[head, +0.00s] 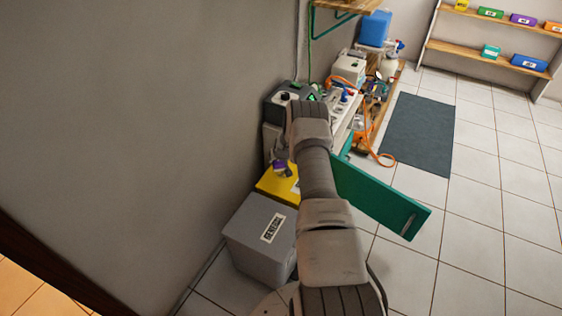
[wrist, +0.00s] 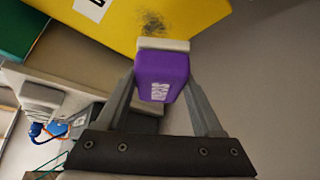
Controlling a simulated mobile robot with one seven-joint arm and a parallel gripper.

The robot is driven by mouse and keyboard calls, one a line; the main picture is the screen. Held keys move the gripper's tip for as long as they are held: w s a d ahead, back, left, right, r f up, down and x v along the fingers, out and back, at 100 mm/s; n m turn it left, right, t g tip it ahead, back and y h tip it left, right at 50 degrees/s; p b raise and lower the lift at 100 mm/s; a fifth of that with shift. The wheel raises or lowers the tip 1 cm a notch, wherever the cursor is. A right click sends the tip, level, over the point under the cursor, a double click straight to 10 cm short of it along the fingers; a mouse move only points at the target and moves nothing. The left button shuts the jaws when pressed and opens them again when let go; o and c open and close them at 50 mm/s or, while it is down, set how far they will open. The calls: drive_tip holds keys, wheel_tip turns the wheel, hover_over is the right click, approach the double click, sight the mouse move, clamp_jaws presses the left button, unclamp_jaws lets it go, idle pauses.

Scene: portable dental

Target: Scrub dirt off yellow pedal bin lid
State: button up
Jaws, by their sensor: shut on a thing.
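My gripper (wrist: 163,88) is shut on a purple scrubber (wrist: 152,68) with white lettering and a white pad (wrist: 163,45) at its far end. The yellow pedal bin lid (wrist: 190,15) fills the top of the wrist view. A dark dirt smudge (wrist: 151,22) lies on it, just beyond the pad. I cannot tell whether the pad touches the lid. In the head view, the purple scrubber (head: 279,167) shows just over the yellow bin (head: 272,187), against the wall side. My arm hides the bin's right part, and the smudge cannot be made out there.
A grey bin (head: 255,235) with a label stands in front of the yellow one. A green panel (head: 380,195) juts out to the right. A cluttered bench (head: 345,120) with equipment stands behind, along the wall. Tiled floor (head: 480,215) is open to the right, with a dark mat (head: 420,135).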

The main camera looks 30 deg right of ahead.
drive_tip(key=shift+s+d+f, duration=0.2)
drive_tip(key=shift+d+f, duration=0.25)
drive_tip(key=shift+f, duration=0.25)
drive_tip(key=shift+f+b, duration=1.75)
drive_tip(key=shift+f, duration=1.1)
drive_tip(key=shift+f+b, duration=1)
drive_tip(key=shift+b, duration=0.15)
